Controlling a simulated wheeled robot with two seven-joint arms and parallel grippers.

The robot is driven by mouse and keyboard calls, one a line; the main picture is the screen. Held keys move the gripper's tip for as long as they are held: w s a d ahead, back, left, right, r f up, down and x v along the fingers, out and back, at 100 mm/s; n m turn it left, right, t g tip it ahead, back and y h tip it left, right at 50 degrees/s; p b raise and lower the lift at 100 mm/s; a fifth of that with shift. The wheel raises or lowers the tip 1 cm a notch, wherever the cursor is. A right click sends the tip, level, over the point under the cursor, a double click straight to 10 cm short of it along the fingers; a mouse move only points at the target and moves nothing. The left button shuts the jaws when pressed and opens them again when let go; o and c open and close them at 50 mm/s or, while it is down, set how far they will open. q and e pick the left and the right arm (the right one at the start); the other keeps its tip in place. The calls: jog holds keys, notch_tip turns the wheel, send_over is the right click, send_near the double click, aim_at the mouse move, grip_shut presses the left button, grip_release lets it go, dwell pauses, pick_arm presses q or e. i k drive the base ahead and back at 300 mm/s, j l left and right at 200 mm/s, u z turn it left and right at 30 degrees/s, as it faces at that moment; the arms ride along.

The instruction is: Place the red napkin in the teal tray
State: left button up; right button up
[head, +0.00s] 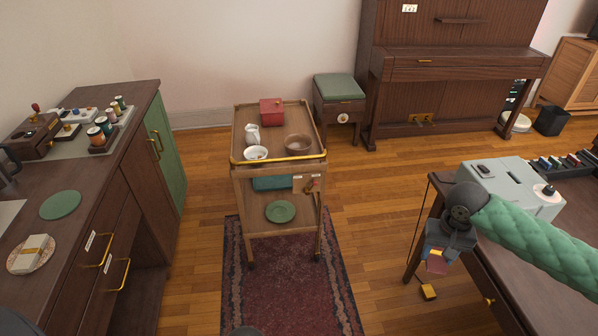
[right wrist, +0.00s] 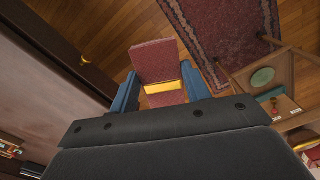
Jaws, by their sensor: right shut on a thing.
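My right gripper (head: 436,264) hangs beside the left end of the dark desk at the right. In the right wrist view, its blue fingers (right wrist: 160,92) are shut on the red napkin (right wrist: 155,60), a flat dark red piece with a gold band. In the head view only a little of the napkin (head: 437,265) shows between the fingers. My left gripper is not in view.
The trolley (head: 237,157) carries a red box (head: 271,112), a white jug (head: 252,135), a white bowl (head: 255,153) and a brown bowl (head: 298,144). A green plate (head: 280,211) is lower down. The desk (head: 480,262) holds a pale blue case (head: 510,185). Floor between trolley and desk is clear.

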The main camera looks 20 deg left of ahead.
aim_at(277, 179)
jog(key=u, duration=1.8)
jog(key=i+l+u, duration=0.15)
jog(key=l, duration=0.25)
jog(key=i+l+u, duration=0.15)
jog(key=l, duration=0.3)
jog(key=l+u, duration=0.2)
jog(key=l, duration=0.25)
jog(key=i+l+u, duration=0.15)
jog(key=l, duration=0.3)
